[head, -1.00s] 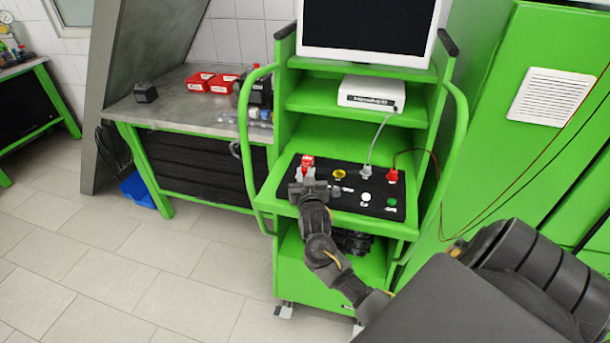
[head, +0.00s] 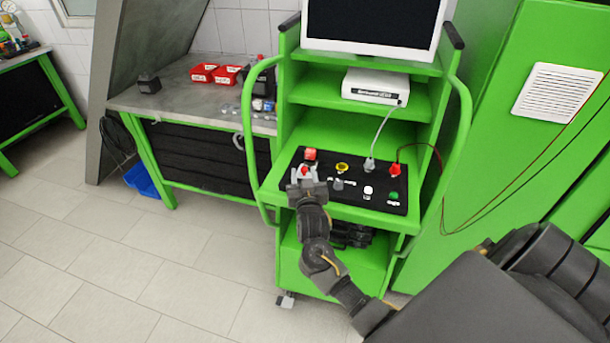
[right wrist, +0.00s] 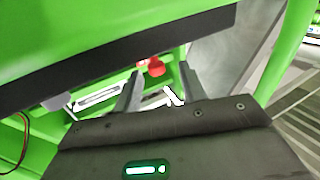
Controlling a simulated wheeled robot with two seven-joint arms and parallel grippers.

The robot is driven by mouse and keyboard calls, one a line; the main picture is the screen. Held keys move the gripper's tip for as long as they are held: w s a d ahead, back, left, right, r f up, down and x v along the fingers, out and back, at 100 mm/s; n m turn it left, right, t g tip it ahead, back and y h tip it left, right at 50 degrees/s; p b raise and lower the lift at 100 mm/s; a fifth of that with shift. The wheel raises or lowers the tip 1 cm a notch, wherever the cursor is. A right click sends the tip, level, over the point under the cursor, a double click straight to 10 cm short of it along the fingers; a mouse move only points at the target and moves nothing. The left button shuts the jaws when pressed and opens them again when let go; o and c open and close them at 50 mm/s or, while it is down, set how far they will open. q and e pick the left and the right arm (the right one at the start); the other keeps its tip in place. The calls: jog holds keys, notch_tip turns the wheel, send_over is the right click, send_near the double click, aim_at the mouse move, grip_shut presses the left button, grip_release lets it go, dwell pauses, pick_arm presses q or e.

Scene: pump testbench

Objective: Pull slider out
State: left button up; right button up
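A black control panel (head: 335,204) lies on the pull-out-like green shelf (head: 377,220) of the trolley. A red switch (head: 310,155) stands at its back left, and a small red-topped piece (head: 304,171) sits in front of it. I cannot tell for certain which part is the slider. My right gripper (head: 305,178) is at the panel's front left, around or just above the small piece. In the right wrist view, its two fingers (right wrist: 161,84) are apart, with a red part (right wrist: 156,67) showing beyond the gap. Contact cannot be told. My left gripper is not in view.
A yellow button (head: 341,167), a white button (head: 368,191) and cable plugs (head: 394,170) crowd the panel right of my gripper. Green side handles (head: 246,150) flank the trolley. A workbench (head: 190,100) with red bins (head: 203,73) stands at left. The floor in front is clear.

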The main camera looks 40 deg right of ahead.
jog(key=shift+d, duration=0.1)
jog(key=shift+s+f, duration=0.1)
jog(key=shift+s, duration=0.1)
jog(key=b+v, duration=0.2)
jog(key=v, duration=0.8)
jog(key=shift+a+b, duration=0.25)
jog(key=shift+b, duration=0.1)
jog(key=shift+s, duration=0.15)
